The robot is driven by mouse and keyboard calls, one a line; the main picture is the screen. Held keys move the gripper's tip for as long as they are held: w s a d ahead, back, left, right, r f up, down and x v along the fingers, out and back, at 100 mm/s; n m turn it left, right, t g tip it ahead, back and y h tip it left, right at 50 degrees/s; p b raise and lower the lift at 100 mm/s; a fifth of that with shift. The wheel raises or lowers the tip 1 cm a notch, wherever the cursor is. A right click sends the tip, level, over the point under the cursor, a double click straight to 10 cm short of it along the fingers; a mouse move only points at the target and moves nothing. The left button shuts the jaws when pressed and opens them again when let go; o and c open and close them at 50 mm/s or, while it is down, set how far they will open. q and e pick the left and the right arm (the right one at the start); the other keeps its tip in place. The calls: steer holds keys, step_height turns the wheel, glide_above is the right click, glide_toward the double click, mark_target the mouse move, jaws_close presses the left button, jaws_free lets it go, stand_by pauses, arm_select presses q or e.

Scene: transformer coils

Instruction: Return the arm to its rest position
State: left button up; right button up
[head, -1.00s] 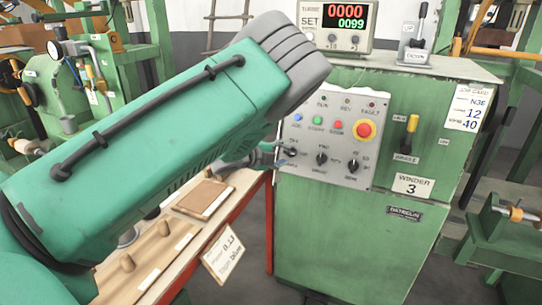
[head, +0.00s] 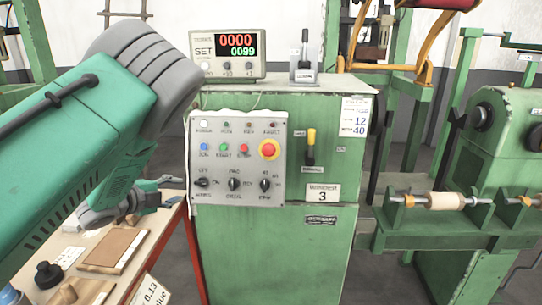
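My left arm comes in from the left, with its large green and grey links filling the left side of the head view. My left gripper (head: 148,200) shows small below the arm, over the workbench (head: 172,226) and left of the control panel (head: 237,160). It is apart from the panel. Its fingers are small and partly hidden, so I cannot tell whether they are open or shut. No held thing is visible. My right arm and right gripper are not in view.
The green winder cabinet (head: 275,250) stands in the middle, with a counter box (head: 228,55) and a lever box (head: 304,72) on top. A brown board (head: 115,250) lies on the bench. A green winding machine with a bobbin (head: 445,201) stands at right. Grey floor shows between them.

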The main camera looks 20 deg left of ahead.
arm_select(q)
steer(key=s+d+f+n+g+y, duration=0.25)
steer(key=s+f+n, duration=0.25)
steer(key=s+f, duration=0.4)
steer(key=s+d+f+n+g+y, duration=0.1)
steer(key=s+d+f+n+g, duration=0.15)
steer(key=s+f+n, duration=0.6)
steer(key=s+d+f+n+g, duration=0.1)
steer(key=s+d+f+g, duration=0.1)
steer(key=s, duration=0.4)
steer(key=s+d+f+n+g, duration=0.2)
steer(key=s+d+f+g, duration=0.1)
steer(key=s, duration=0.4)
steer(key=s+d+f+n+g+h, duration=0.1)
steer(key=s+d+f+g, duration=0.2)
steer(key=s, duration=0.4)
steer(key=shift+d+f+b, duration=0.35)
steer(key=shift+d+f, duration=0.55)
steer(key=shift+d, duration=0.35)
steer(key=shift+w, duration=0.2)
